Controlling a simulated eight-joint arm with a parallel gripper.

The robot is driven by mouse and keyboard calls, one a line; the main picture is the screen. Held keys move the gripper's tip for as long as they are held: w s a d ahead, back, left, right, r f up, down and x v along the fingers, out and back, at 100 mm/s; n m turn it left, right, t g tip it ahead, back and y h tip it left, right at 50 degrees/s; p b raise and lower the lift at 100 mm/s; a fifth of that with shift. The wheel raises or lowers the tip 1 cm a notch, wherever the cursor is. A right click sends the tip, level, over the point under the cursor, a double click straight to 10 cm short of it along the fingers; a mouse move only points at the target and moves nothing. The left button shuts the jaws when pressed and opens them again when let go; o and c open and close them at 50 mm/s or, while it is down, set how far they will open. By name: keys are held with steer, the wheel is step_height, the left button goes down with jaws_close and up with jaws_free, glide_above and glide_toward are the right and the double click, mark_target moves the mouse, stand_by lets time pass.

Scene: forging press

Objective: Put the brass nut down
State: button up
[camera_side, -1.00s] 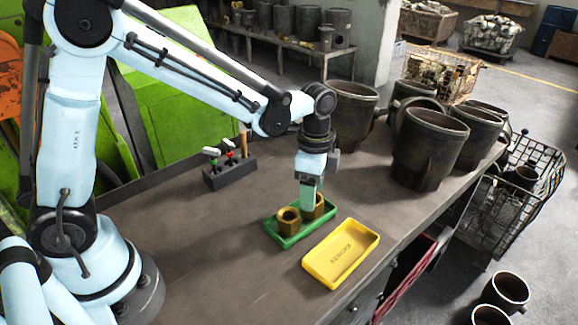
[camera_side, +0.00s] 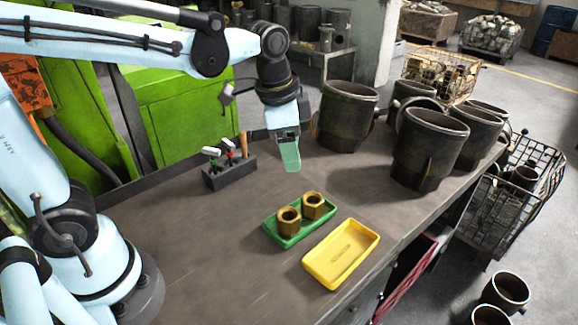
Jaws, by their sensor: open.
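Two brass nuts stand side by side in the green tray (camera_side: 290,242) on the bench. One nut (camera_side: 289,221) is nearer the camera, and the other nut (camera_side: 313,206) is behind it to the right. My gripper (camera_side: 291,168) is above the bench, up and behind the tray, apart from both nuts. It is open and nothing shows between its fingers. From this side the fingers overlap, so the gap between them is hidden.
An empty yellow tray (camera_side: 341,254) lies right of the green tray. A dark tool holder (camera_side: 229,171) with several tools stands behind to the left. Large dark metal pots (camera_side: 428,150) crowd the bench's right end. The bench's front left is clear.

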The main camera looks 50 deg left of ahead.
steer(key=s+a+f+n+t, duration=0.1)
steer(key=s+a+n+t, duration=0.3)
steer(key=s+n, duration=0.3)
steer(key=shift+a+f+n+t, duration=0.2)
steer(key=shift+n+t, duration=0.2)
steer(key=shift+n, duration=0.2)
steer(key=shift+w, duration=0.1)
stand_by(0.7)
